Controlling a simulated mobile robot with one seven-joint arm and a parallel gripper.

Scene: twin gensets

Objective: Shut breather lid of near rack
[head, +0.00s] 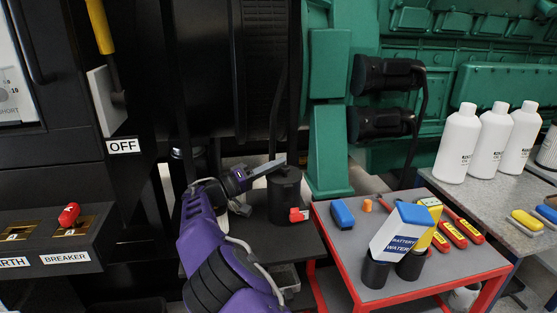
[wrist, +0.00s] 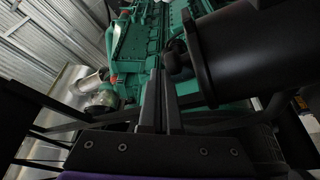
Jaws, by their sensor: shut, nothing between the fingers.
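A black upright cylinder (head: 285,203) stands on a dark shelf, with a small red part (head: 298,215) low on its front. I cannot make out a separate breather lid or tell whether one is open. My gripper (head: 280,163) is shut and empty, its thin fingers reaching right at the height of the cylinder's top. I cannot tell whether they touch it. In the wrist view, the shut fingers (wrist: 162,80) point up the picture, and a large dark cylindrical body (wrist: 250,60) is close on their right.
A red-edged cart (head: 400,285) at right holds a battery water bottle (head: 402,232), a blue block (head: 342,214) and red tools (head: 452,233). White bottles (head: 458,145) stand on a bench behind. A breaker panel (head: 65,258) is at left. The green engine (head: 470,50) fills the back.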

